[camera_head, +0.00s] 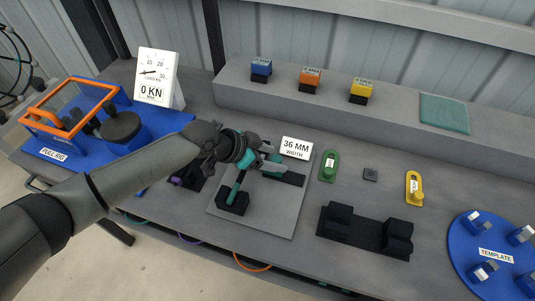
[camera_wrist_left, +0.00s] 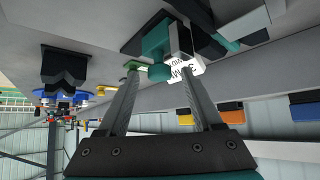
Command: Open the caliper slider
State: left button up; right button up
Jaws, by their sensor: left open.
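The caliper sits on a grey plate (camera_head: 222,218), with a teal bar (camera_head: 237,186), black blocks (camera_head: 233,204) and a white display (camera_head: 296,147) reading 36 MM WIDTH. My left gripper (camera_head: 274,160) reaches over the plate from the left, at the caliper's upper part, and hides some of it. In the left wrist view, the rounded teal slider knob (camera_wrist_left: 157,72) shows between the two open fingertips of my left gripper (camera_wrist_left: 158,76). Whether a finger touches it I cannot tell. The right gripper is in no view.
A blue pull rig (camera_head: 75,150) and a 0 KN gauge (camera_head: 156,78) stand left. Green (camera_head: 329,166) and yellow (camera_head: 414,189) pieces, a black double block (camera_head: 365,230) and a blue template disc (camera_head: 497,235) lie right. A raised grey shelf (camera_head: 380,110) runs behind.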

pick_arm(q)
jog(key=p+v, duration=0.1)
jog(key=v, duration=1.4)
jog(key=shift+s+a, duration=0.1)
jog(key=s+d+f+n, duration=0.1)
jog(key=s+d+f, duration=0.3)
jog(key=s+d, duration=0.25)
jog(key=s+a+f+n+y, duration=0.3)
jog(key=s+a+n+y, duration=0.15)
jog(key=s+a, duration=0.2)
jog(key=s+a+f+n+y, duration=0.35)
jog(key=s+a+n, duration=0.25)
jog(key=a, duration=0.2)
notch_tip(320, 180, down, 25)
jog(key=s+m+g+b, duration=0.1)
jog(key=s+g+b, duration=0.1)
jog(key=b, duration=0.1)
jog(key=s+a+f+g+b, duration=0.1)
jog(key=s+a+f+b, duration=0.1)
jog(key=s+f, duration=1.3)
notch_tip(320, 180, down, 2)
jog(key=shift+f+b, duration=0.2)
jog(key=shift+b, duration=0.7)
